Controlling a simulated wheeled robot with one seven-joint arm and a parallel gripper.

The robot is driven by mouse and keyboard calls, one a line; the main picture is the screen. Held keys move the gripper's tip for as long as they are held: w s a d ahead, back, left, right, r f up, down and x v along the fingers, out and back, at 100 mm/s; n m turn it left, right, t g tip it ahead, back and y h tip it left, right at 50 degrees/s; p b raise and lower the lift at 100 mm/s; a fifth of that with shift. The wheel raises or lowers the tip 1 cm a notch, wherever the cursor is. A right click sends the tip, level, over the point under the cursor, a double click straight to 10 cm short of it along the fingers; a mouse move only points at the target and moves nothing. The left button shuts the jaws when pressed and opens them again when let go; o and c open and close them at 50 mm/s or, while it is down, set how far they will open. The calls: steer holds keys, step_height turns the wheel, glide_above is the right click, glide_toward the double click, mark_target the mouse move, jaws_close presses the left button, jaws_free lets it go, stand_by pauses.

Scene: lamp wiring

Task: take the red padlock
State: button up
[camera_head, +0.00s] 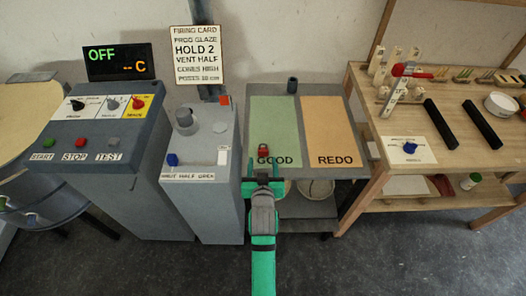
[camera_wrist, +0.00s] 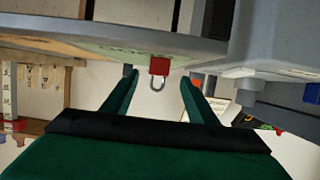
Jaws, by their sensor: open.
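The red padlock (camera_head: 263,149) sits near the front edge of the green GOOD area (camera_head: 272,112) on the grey cart. In the wrist view the padlock (camera_wrist: 159,66) shows its red body and grey shackle, between and beyond the fingertips. My gripper (camera_head: 263,181) is in front of the cart's front edge, on the near side of the padlock. In the wrist view my gripper (camera_wrist: 159,74) has its two green fingers spread apart with nothing between them. The padlock appears untouched.
A grey box with a blue knob (camera_head: 172,159) stands close left. A wooden workbench (camera_head: 365,110) stands right.

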mark_target(263, 152)
steer(key=x, duration=0.2)
steer(key=shift+w+f, duration=0.1)
steer(key=shift+w, duration=0.3)
steer(key=shift+r+x, duration=0.15)
steer(key=shift+x, duration=1.2)
steer(key=shift+r+x, duration=0.1)
steer(key=shift+x, duration=1.25)
steer(key=c, duration=1.2)
